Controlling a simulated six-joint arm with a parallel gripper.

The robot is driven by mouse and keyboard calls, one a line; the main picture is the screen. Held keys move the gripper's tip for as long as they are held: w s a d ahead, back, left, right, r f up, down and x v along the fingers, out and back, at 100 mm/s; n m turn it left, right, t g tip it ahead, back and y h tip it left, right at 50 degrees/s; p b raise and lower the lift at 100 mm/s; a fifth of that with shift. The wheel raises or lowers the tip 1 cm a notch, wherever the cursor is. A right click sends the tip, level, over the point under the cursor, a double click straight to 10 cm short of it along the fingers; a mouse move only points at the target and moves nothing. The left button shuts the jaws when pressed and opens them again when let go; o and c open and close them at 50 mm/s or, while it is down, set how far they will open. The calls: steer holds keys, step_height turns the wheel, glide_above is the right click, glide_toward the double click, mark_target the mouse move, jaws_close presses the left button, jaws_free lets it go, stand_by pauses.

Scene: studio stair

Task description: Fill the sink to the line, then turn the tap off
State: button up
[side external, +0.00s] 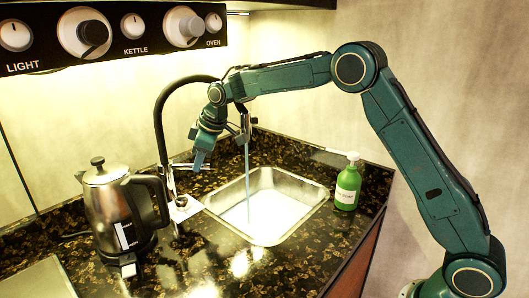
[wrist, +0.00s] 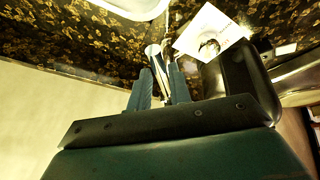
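The sink (side external: 312,192) is a steel basin set in the dark speckled counter, with pale water in it; I cannot make out a fill line. The tap (side external: 159,125) has a black arched neck, and a bluish water stream (side external: 247,178) falls from its spout into the sink. The metal tap lever (side external: 182,166) sticks out from the tap's post. My gripper (side external: 198,160) is beside the lever, pointing down. In the wrist view my gripper (wrist: 160,88) has its fingers apart, with the metal lever (wrist: 153,50) at or between the tips; contact is unclear.
A steel kettle (side external: 104,205) with a black handle stands left of the sink. A green soap bottle (side external: 347,186) stands at its right corner. A control panel with knobs (side external: 110,35) hangs above left. A white square plate (side external: 183,208) lies at the tap's base. The front counter is clear.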

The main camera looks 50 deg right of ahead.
jaws_close()
steer(key=shift+w+d+n, duration=0.25)
steer(key=shift+d+n, duration=0.05)
steer(key=shift+n, duration=0.2)
steer(key=o, duration=0.5)
jaws_free()
steer(key=shift+s+a, duration=0.1)
steer(key=shift+a, duration=0.05)
